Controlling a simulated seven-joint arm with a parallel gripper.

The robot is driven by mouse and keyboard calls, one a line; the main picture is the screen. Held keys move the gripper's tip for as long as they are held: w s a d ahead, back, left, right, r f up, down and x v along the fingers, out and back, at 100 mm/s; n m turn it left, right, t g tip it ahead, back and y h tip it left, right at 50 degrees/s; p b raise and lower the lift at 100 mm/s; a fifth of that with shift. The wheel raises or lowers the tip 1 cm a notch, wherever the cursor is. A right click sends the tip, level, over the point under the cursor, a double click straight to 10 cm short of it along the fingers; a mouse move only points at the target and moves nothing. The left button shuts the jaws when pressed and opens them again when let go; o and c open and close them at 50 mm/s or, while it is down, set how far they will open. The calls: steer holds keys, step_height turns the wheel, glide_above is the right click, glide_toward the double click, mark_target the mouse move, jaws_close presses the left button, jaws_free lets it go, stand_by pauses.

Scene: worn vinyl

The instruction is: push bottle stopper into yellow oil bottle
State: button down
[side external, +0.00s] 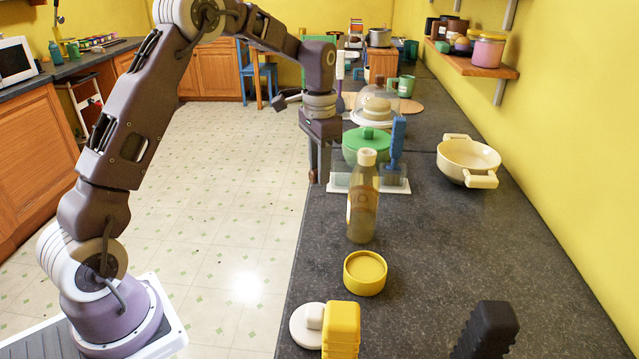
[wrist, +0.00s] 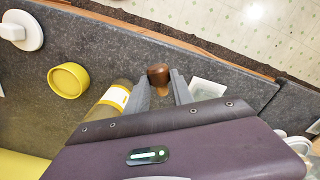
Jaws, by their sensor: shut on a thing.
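The yellow oil bottle (side external: 361,212) stands upright on the dark counter in the side view, with a pale top. In the wrist view the bottle (wrist: 109,101) is just left of my fingers, partly hidden by my gripper. A brown, round-topped stopper (wrist: 158,73) is between my fingers in the wrist view. My gripper (wrist: 160,80) is shut on it. In the side view my gripper (side external: 319,176) points down near the counter's left edge, behind and left of the bottle, apart from it. The stopper cannot be made out there.
A yellow round dish (side external: 365,273) is in front of the bottle. A white-based item (side external: 305,325), yellow object (side external: 341,330) and black object (side external: 487,328) are nearer. Behind are a green-lidded pot (side external: 366,140), blue-handled item (side external: 397,140) and white tray (side external: 395,190). A cream pot (side external: 467,160) stands right.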

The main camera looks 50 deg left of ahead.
steer(key=s+d+f+n, duration=0.1)
steer(key=s+d, duration=0.1)
steer(key=s, duration=0.1)
steer(key=s+d+f+n, duration=0.1)
steer(key=s+d+f, duration=0.1)
steer(key=s+d, duration=0.1)
steer(key=s+d+f, duration=0.2)
steer(key=s+d, duration=0.1)
steer(key=s, duration=0.1)
steer(key=shift+s+f+n, duration=0.25)
steer(key=shift+s+n, duration=0.1)
steer(key=shift+n, duration=0.05)
steer(key=w+r+n+g+h, duration=0.1)
steer(key=w+r+n+h, duration=0.2)
steer(key=r, duration=0.4)
steer(key=w+d+r+n+g, duration=0.1)
steer(key=w+r+n, duration=0.1)
steer(key=r+n, duration=0.35)
steer(key=w+r+n+g+h, duration=0.1)
steer(key=w+r+n+h, duration=0.2)
steer(key=r, duration=0.5)
steer(key=w+d+f+n+t+h, duration=0.2)
steer(key=d+n+h, duration=0.3)
steer(key=n+h, duration=0.15)
steer(key=w+a+r+t+h, duration=0.1)
steer(key=w+a+r+h, duration=0.1)
steer(key=a+r+h, duration=0.2)
steer(key=shift+w+a+r+h, duration=0.25)
steer(key=shift+r+h, duration=0.2)
steer(key=shift+h, duration=0.3)
